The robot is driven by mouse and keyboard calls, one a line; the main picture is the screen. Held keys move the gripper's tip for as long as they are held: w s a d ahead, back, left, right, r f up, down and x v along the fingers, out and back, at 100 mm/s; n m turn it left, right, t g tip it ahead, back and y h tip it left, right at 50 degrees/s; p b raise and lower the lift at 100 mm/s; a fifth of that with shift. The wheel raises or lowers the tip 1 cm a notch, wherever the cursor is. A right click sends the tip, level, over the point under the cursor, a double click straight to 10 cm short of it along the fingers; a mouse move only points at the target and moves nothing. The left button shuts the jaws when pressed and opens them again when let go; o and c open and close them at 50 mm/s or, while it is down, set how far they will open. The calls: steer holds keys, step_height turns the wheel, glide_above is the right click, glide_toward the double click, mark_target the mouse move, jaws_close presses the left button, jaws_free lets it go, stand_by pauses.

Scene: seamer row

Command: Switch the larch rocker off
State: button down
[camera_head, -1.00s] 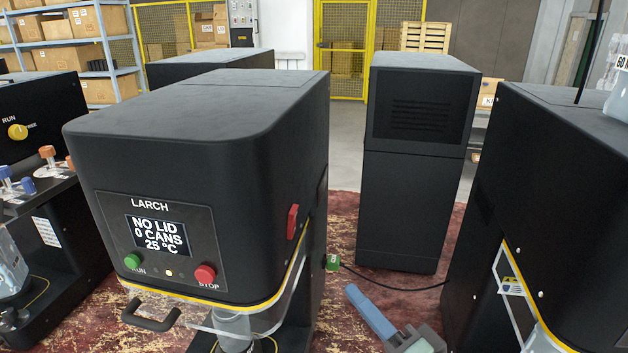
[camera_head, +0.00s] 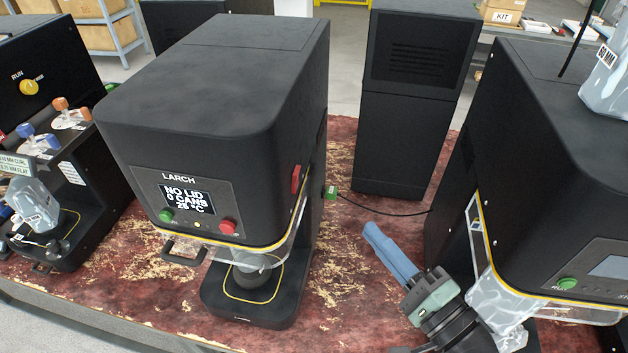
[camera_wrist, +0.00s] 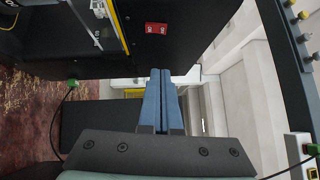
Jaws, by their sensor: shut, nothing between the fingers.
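The larch machine (camera_head: 215,90) is a black housing with a LARCH label and a lit screen (camera_head: 188,199) reading NO LID, 0 CANS. The red rocker (camera_head: 296,179) sits on its right side face, near the front. In the wrist view, a red rocker (camera_wrist: 156,28) with pale markings shows on a black wall at the top; which side is pressed is too small to tell. My gripper (camera_head: 370,229), with blue fingers, is right of the larch machine and apart from the rocker. The fingers are together and empty, also in the wrist view (camera_wrist: 161,72).
A black machine (camera_head: 565,150) stands close on the right, with a clear guard. A black cabinet (camera_head: 410,110) stands behind the gap. A green plug (camera_head: 331,192) with a black cable crosses the gap. Green (camera_head: 166,216) and red (camera_head: 228,226) buttons sit on the larch front.

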mark_target(297, 180)
steer(key=a+p+x, duration=0.1)
steer(key=p+x, duration=0.2)
steer(key=x, duration=0.3)
steer(key=s+a+p+x, duration=0.1)
steer(key=p+x, duration=0.2)
steer(key=x, duration=0.4)
steer(key=shift+s+a, duration=0.25)
steer(key=shift+r, duration=0.1)
